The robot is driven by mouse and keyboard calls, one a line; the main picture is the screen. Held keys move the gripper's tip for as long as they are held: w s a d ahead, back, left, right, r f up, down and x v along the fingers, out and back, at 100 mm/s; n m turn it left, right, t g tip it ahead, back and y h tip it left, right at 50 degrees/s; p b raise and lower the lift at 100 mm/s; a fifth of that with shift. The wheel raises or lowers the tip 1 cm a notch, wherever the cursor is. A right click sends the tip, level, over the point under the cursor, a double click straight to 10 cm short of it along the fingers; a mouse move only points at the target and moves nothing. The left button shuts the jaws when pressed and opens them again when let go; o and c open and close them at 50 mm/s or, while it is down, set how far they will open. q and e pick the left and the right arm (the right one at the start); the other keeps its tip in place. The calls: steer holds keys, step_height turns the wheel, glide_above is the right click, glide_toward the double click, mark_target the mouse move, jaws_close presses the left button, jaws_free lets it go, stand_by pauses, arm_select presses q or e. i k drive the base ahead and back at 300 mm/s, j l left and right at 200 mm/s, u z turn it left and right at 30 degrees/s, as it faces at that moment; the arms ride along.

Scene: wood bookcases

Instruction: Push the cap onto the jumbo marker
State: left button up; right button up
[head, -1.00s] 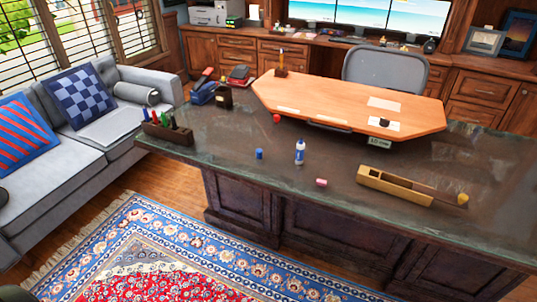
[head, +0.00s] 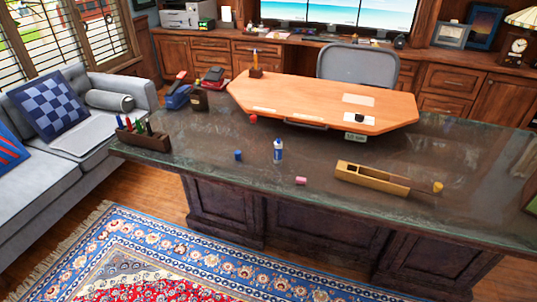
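A white-and-blue upright cylinder (head: 278,150), which looks like the jumbo marker, stands on the dark stone-topped desk (head: 210,145). It is too small to make out its tip. A small blue cap-like piece (head: 238,155) sits on the desk to its left, apart from it. A pink piece (head: 300,181) lies nearer the front edge, a red one (head: 253,118) is by the wooden board, and a yellow one (head: 438,187) is at the right. I cannot tell for sure which is the cap. Neither of my grippers is in view.
A wooden holder with several markers (head: 145,139) stands at the desk's left end. A long tan wooden box (head: 372,178) lies right of the marker. A raised orange-brown board (head: 320,98) covers the desk's back.

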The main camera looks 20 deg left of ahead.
mark_target(277, 148)
steer(key=i+j+z, duration=0.25)
steer(key=j, duration=0.3)
steer(key=i+j+z, duration=0.25)
steer(key=j, duration=0.35)
steer(key=j+z, duration=0.3)
steer(key=j, duration=0.3)
steer(key=j+z, duration=0.25)
steer(key=j, duration=0.35)
